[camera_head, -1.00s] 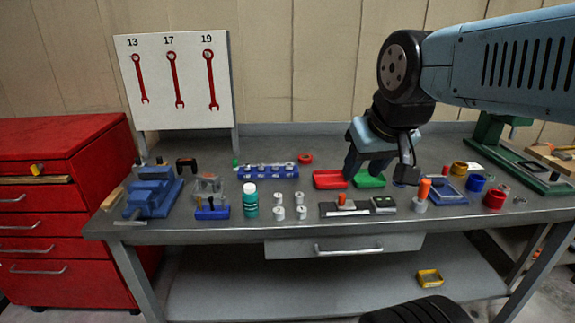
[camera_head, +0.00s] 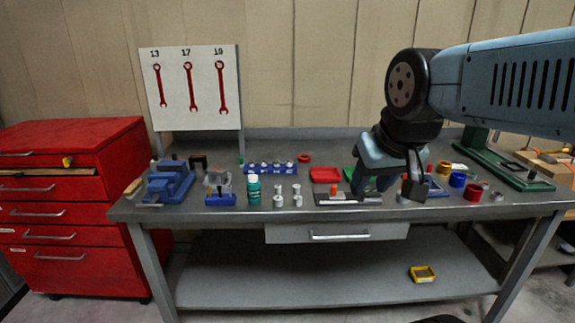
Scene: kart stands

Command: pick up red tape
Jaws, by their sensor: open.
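A red roll (camera_head: 473,192) stands at the right of the grey bench, near its front edge, beside a blue roll (camera_head: 457,179) and a yellow one (camera_head: 445,167). A smaller red ring (camera_head: 305,158) lies at the back of the bench, near the middle. I cannot tell for certain which of the two red things is the tape. My gripper (camera_head: 387,188) is open, fingers pointing down, in front of the bench's right half and left of the red roll. Nothing shows between its fingers. It hides most of the green tray (camera_head: 349,173) and nearby parts.
A red cabinet (camera_head: 75,210) stands at the left. A yellow box (camera_head: 422,274) is on the lower shelf.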

